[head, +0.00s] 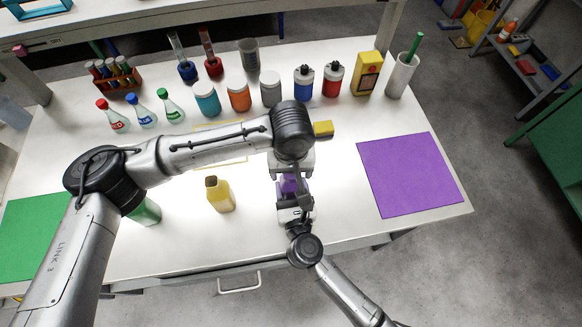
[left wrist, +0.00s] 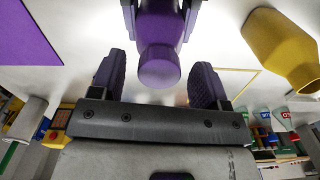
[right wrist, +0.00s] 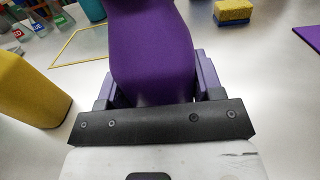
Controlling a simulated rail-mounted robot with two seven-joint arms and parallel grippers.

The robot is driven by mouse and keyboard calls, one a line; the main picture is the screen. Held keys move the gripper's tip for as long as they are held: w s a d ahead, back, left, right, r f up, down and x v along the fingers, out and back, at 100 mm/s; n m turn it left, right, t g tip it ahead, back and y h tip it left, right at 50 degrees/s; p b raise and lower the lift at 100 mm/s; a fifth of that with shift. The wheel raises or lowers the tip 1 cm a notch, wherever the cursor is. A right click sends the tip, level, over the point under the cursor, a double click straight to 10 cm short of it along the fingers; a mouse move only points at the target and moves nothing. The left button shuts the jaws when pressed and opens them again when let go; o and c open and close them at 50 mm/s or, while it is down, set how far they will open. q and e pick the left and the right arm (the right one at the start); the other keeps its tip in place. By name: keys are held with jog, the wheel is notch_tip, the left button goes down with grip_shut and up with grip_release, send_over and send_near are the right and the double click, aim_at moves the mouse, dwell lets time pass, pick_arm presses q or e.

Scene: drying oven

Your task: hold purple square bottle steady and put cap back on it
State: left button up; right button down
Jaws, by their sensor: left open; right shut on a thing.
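The purple square bottle (head: 289,186) is held by my right gripper (head: 295,203), which is shut around its body. In the right wrist view the bottle (right wrist: 152,50) rises between the fingers; its top is out of view. In the left wrist view the bottle (left wrist: 160,20) ends in a rounded purple cap (left wrist: 159,68), which appears to sit on the neck; I cannot tell how tightly. My left gripper (left wrist: 158,80) is open, with one finger on either side of the cap and gaps between. In the head view the left gripper (head: 291,172) partly hides the bottle's top.
A yellow bottle (head: 220,194) stands left of the purple one. A sponge (head: 323,129) lies behind my left wrist. A purple mat (head: 409,174) is clear at right, a green mat (head: 37,236) at left. Flasks and jars, including an orange jar (head: 239,96), line the back.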

pick_arm(q)
jog(key=shift+r, duration=0.1)
notch_tip(320, 180, up, 12)
dwell(0.7)
pick_arm(e)
jog(key=shift+c, duration=0.9)
grip_release()
jog(key=shift+s, duration=0.1)
pick_arm(q)
jog(key=shift+r, duration=0.1)
pick_arm(e)
jog(key=s, duration=0.4)
jog(key=s+d, duration=0.1)
jog(key=s, duration=0.4)
jog(key=s+d, duration=0.1)
jog(key=s, duration=0.3)
jog(key=shift+s+d, duration=0.25)
